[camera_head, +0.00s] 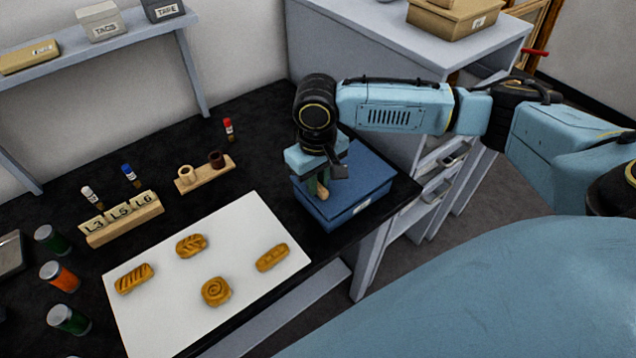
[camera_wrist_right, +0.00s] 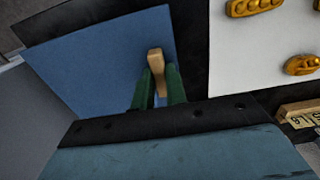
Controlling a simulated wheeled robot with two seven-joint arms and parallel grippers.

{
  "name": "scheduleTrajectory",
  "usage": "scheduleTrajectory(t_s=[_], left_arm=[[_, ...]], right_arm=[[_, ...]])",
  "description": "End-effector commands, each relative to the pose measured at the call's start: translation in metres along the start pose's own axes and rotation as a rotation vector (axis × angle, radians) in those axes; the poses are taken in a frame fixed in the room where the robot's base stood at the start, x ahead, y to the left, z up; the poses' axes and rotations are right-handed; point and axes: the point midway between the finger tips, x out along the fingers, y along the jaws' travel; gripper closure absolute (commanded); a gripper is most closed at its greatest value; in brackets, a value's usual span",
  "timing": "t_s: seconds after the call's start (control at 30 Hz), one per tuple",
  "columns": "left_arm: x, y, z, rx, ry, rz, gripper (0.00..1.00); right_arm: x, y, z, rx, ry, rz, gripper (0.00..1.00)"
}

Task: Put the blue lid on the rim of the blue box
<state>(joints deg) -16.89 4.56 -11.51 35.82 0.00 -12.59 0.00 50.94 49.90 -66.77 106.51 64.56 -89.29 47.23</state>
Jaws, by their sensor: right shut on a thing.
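The blue lid (camera_head: 368,170) is a flat square with a light wooden handle, and it lies over the blue box (camera_head: 340,214) at the table's right corner. The box has a white label on its front. My right gripper (camera_head: 318,188) comes down from above and is shut on the lid's handle. In the right wrist view the green fingertips (camera_wrist_right: 160,88) straddle the handle, with the lid (camera_wrist_right: 95,65) spread beneath them. The lid looks about level with the box top; I cannot tell whether it touches the rim all round. My left gripper is not in view.
A white board (camera_head: 240,255) with several pastries lies left of the box. A wooden holder (camera_head: 205,174) with two cups, a numbered block (camera_head: 122,220) and several cans stand further left. A grey shelf unit (camera_head: 400,60) stands behind the box.

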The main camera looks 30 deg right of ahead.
Motion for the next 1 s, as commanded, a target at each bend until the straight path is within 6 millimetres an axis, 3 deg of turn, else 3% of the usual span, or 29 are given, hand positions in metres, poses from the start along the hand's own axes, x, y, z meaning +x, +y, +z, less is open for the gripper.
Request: scheduleTrajectory(t_s=[0.1, 0.4, 0.43, 0.6, 0.87, 1.0], left_arm=[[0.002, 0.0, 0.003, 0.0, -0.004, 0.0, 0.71], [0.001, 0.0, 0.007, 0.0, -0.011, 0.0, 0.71], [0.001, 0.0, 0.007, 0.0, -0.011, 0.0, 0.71], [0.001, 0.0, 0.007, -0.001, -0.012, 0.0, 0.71], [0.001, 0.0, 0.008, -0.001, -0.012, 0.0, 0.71], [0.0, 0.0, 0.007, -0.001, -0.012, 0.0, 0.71]], right_arm=[[0.011, 0.0, 0.0, -0.001, 0.0, 0.0, 1.0], [0.012, 0.0, 0.0, -0.001, 0.001, -0.001, 1.0], [0.013, 0.0, 0.0, -0.001, 0.001, -0.001, 0.85], [0.013, 0.0, 0.0, -0.001, 0.001, 0.0, 0.64], [0.012, 0.0, 0.0, -0.001, 0.001, 0.0, 0.64], [0.001, 0.0, -0.001, 0.0, 0.003, 0.0, 0.64]])
